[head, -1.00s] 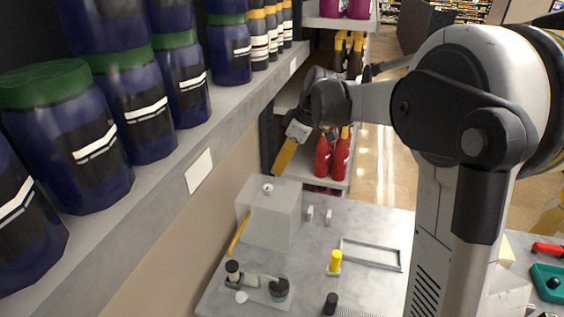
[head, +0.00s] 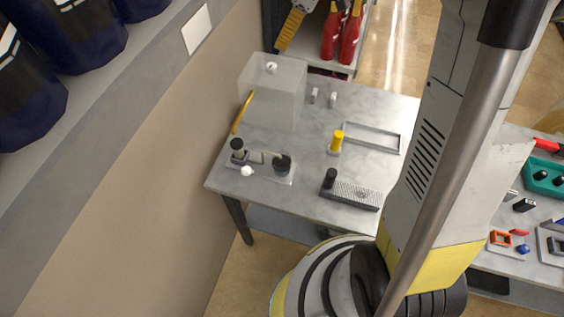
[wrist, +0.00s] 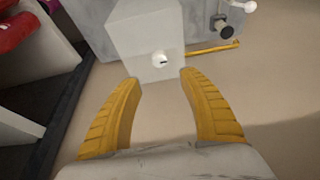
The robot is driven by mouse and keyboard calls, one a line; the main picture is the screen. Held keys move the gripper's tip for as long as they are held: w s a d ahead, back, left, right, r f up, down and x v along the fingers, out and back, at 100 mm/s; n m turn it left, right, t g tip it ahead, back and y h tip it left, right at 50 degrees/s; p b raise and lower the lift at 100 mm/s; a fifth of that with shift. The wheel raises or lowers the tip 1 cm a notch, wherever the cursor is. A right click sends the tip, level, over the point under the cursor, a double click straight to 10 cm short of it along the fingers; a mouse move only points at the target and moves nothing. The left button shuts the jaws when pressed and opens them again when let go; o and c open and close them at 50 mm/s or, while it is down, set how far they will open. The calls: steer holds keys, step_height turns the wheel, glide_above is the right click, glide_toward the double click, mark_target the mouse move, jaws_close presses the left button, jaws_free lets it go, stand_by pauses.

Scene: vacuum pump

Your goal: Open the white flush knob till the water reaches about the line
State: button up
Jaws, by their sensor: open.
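A pale translucent box (head: 272,95) stands at the back left of the grey table. A small white round knob (head: 271,68) sits on its top; the same knob shows in the wrist view (wrist: 159,59). A second white knob (head: 247,170) is at the near left, beside a dark-topped fitting (head: 237,150). I cannot tell which is the flush knob. My gripper (wrist: 160,77) is open and empty, its yellow fingers spread toward the box-top knob and apart from it. In the head view its yellow finger shows at the top edge. No water or line is discernible.
An orange-yellow rod (head: 242,112) leans beside the box. A yellow-topped part (head: 336,141), an empty grey frame (head: 372,138) and a black-knobbed perforated block (head: 350,193) stand to the right. A wall and shelf close the left side.

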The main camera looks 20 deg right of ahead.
mark_target(272, 65)
steer(key=w+a+f+m+p, duration=0.1)
steer(key=f, duration=0.2)
steer(key=w+a+f+m+h+p, duration=0.1)
steer(key=f+m+p, duration=0.1)
steer(key=f, duration=0.2)
steer(key=a+f+m+t+p, duration=0.1)
steer(key=f+m+p, duration=0.1)
steer(key=f, duration=0.2)
steer(key=shift+w+a+h, duration=0.3)
steer(key=shift+w+a, duration=0.05)
steer(key=shift+w, duration=0.05)
jaws_close()
